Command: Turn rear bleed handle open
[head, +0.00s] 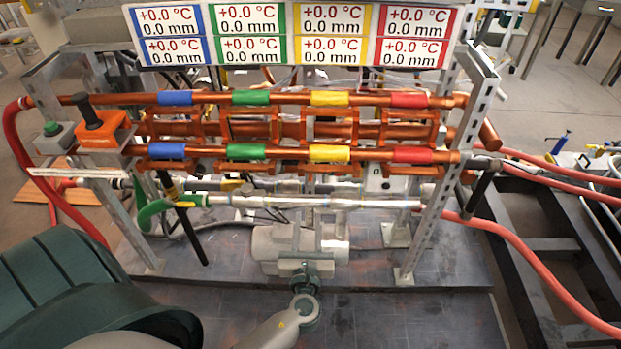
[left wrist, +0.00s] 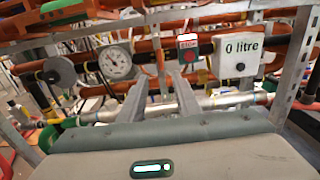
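My left gripper (head: 306,204) is low in the middle of the rig, at the silver pipe (head: 370,202). In the left wrist view its two grey fingers (left wrist: 161,82) stand apart and point forward, with nothing seen held between them. A black handle with a yellow band (head: 190,228) hangs at the left of the rig, beside a green curved part (head: 156,207). Another black handle (head: 480,194) hangs at the right end. I cannot tell which part is the rear bleed handle. The gripper is apart from both black handles. My right gripper is not seen.
Copper pipes with coloured bands (head: 290,152) cross above the gripper between metal posts (head: 435,200). A gauge (left wrist: 116,62), a red button (left wrist: 188,55) and a white "0 litre" box (left wrist: 239,52) are behind. Red hoses (head: 535,262) run right.

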